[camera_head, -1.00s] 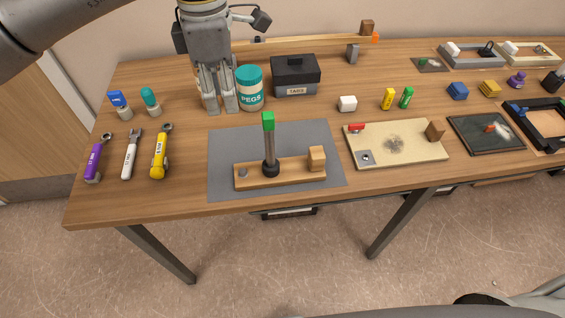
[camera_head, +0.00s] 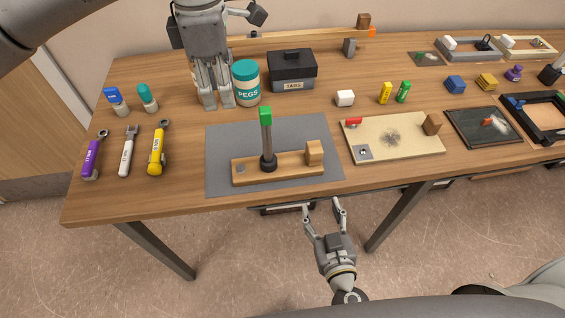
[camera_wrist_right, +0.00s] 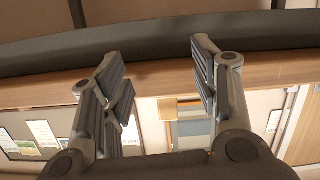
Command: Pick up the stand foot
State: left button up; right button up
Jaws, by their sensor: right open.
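A stand on a grey mat (camera_head: 215,132) has a flat wooden base (camera_head: 290,174), an upright grey post with a green top (camera_head: 265,117), a black collar at its bottom and a small wooden block (camera_head: 314,152). I cannot tell which part is called the stand foot. My right gripper (camera_head: 323,204) is open and empty, in front of the table's front edge and below right of the stand. Its spread fingers show in the right wrist view (camera_wrist_right: 160,75). My left gripper (camera_head: 218,104) points down beside the PEGS jar (camera_head: 246,84), apart from the stand; its opening is unclear.
A black TABS box (camera_head: 292,70) stands behind the mat. Wrenches, the yellow one (camera_head: 157,150) nearest, lie to the left. A beige board (camera_head: 395,150) with a wooden block lies right of the mat. The table's front edge (camera_head: 200,207) separates my right gripper from the tabletop.

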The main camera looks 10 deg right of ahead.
aim_at(316, 155)
notch_tip(316, 155, up, 10)
jog(key=m+t, duration=0.1)
jog(key=t, duration=0.2)
jog(key=w, duration=0.6)
jog(key=shift+w+a+r, duration=0.2)
jog(key=shift+w+a, duration=0.15)
jog(key=shift+w+d, duration=0.2)
jog(key=shift+w, duration=0.6)
jog(key=shift+w+d, duration=0.1)
jog(key=shift+w, duration=1.8)
grip_shut()
